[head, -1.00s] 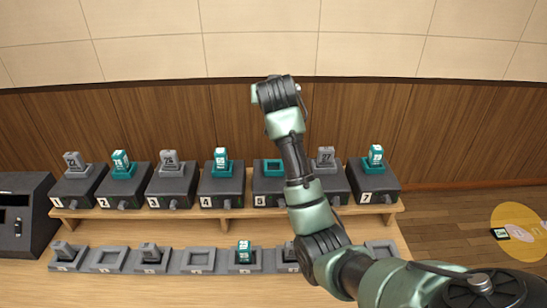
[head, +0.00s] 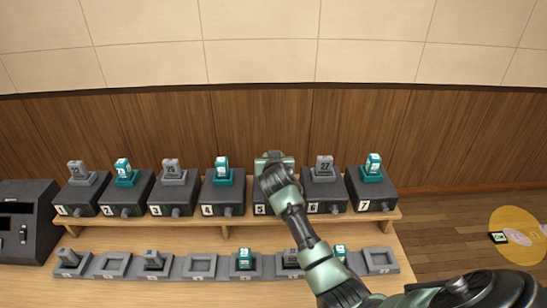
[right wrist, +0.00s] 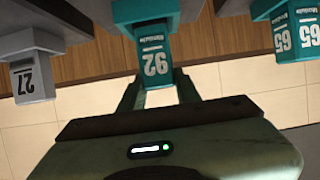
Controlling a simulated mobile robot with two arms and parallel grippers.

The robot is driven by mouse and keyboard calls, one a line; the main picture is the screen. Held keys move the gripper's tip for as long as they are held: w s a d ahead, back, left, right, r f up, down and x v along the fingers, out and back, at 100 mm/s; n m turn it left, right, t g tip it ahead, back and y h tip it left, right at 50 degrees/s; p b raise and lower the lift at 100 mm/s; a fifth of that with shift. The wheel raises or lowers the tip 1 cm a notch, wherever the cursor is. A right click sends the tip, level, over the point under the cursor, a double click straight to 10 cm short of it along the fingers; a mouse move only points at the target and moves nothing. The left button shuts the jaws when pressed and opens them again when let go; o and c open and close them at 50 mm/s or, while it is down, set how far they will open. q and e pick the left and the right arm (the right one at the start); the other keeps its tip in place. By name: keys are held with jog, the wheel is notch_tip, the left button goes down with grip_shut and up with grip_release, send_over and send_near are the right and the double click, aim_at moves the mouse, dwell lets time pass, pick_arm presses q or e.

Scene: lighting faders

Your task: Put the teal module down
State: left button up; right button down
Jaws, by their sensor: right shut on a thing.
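My right gripper (head: 273,160) is down at the base numbered 5 (head: 262,209) in the back row. In the head view my gripper and forearm hide the module and the socket. My left gripper is not in view.
A grey module 27 (head: 324,166) stands on base 6, and a teal module (head: 222,168) on base 4, close on either side. A front row of grey trays (head: 201,265) holds several modules; some trays are empty. A dark box (head: 25,232) stands at left.

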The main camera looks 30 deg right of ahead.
jog(key=shift+f, duration=0.15)
jog(key=shift+f, duration=0.2)
jog(key=c, duration=1)
grip_release()
jog(key=shift+r, duration=0.1)
jog(key=shift+r, duration=0.25)
jog(key=shift+s+a, duration=0.25)
jog(key=shift+s, duration=0.05)
jog(key=b+v, duration=0.1)
jog(key=v, duration=1)
jog(key=shift+s+b, duration=0.15)
jog(key=shift+b, duration=0.25)
